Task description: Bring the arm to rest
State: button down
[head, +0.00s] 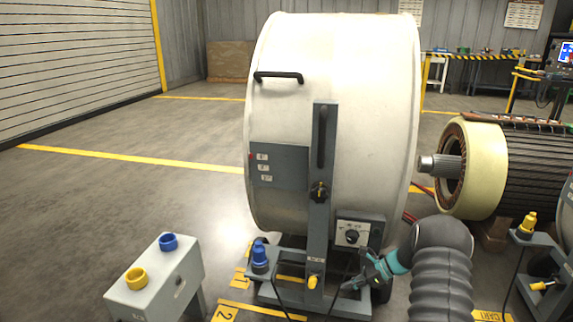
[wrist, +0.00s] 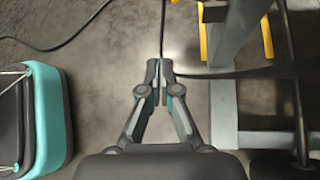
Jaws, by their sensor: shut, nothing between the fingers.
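My gripper (head: 349,286) is low at the front of the large white drum on its grey stand, near the stand's foot. My dark ribbed arm comes in from the bottom right of the head view. In the wrist view the two fingertips of my gripper (wrist: 160,70) meet, with nothing held between them. A thin dark cable (wrist: 163,25) runs up from beside the fingertips; I cannot tell whether it touches them.
The white drum (head: 350,90) on its grey stand (head: 323,220) is close by. A grey box (head: 160,285) with blue and yellow sockets is at lower left. A motor rotor (head: 520,165) lies at right. Open floor (head: 110,210) is at left. A teal-edged black object (wrist: 45,120) is left in the wrist view.

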jog(key=s+f+n+g+h, duration=0.1)
jog(key=s+f+n+g, duration=0.1)
jog(key=s+f+n, duration=0.3)
jog(key=s+a+r+n+t+h, duration=0.2)
jog(key=s+r+n, duration=0.3)
jog(key=s+r, duration=0.6)
jog(key=s+a+r+n+t+h+p, duration=0.1)
jog(key=s+a+r+n+t+h, duration=0.1)
jog(key=s+r+n, duration=0.4)
jog(key=s+a+r+n+t+h, duration=0.2)
jog(key=s+a+r+n+h, duration=0.2)
jog(key=s+r, duration=1.1)
notch_tip(320, 180, up, 9)
jog(key=shift+s+f+n+t+h+p, duration=0.1)
jog(key=shift+s+n+t+h+p, duration=0.25)
jog(key=shift+n+h, duration=0.45)
